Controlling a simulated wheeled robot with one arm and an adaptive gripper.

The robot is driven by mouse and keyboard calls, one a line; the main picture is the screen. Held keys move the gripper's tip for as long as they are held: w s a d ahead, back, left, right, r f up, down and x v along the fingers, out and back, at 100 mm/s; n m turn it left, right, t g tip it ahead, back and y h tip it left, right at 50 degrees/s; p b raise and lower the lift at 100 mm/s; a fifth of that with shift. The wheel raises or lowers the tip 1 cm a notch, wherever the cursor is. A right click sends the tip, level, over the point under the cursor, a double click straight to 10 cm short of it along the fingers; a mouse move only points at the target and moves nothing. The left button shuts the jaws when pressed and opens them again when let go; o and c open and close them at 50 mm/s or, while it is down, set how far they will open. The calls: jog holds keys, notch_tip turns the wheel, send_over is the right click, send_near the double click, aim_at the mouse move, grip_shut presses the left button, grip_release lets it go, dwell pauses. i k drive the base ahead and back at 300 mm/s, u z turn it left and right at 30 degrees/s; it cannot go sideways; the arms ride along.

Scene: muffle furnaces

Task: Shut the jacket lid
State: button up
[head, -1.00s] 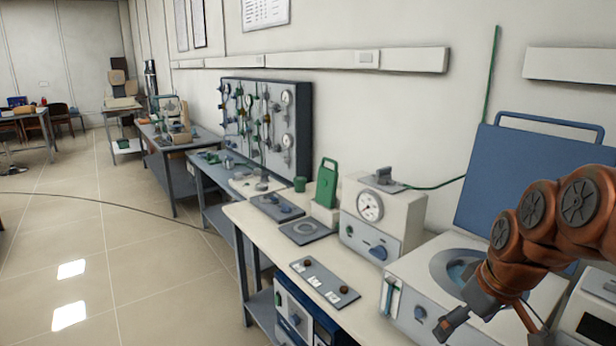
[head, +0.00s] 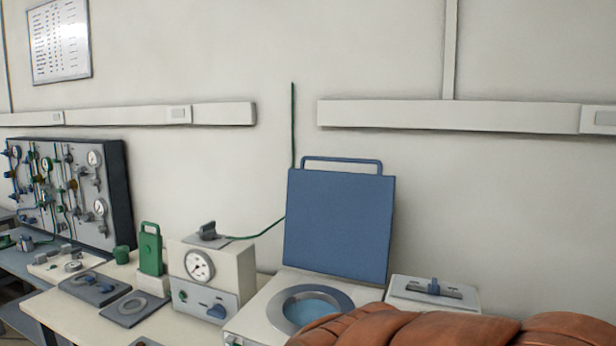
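The jacket lid (head: 338,228) is a blue rectangular panel standing open, nearly upright and leaning slightly back at the rear of a white unit (head: 255,322). A blue bar handle (head: 342,162) runs along its top edge. In front of the lid, the unit's top has a round opening (head: 287,303) with a grey rim and blue inside. My orange arm crosses the bottom right and covers part of the unit's front. My gripper is out of the frame.
A white box with a dial gauge (head: 212,275) stands left of the unit. A green handled piece (head: 150,250) stands farther left. A white box with a blue knob (head: 433,292) stands to the right. A green hose (head: 262,231) runs behind the lid.

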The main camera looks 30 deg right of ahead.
aim_at(337, 225)
jog(key=z, duration=0.15)
jog(key=k, duration=0.8)
jog(key=z, duration=0.75)
jog(key=i, duration=0.5)
jog(key=u, duration=0.05)
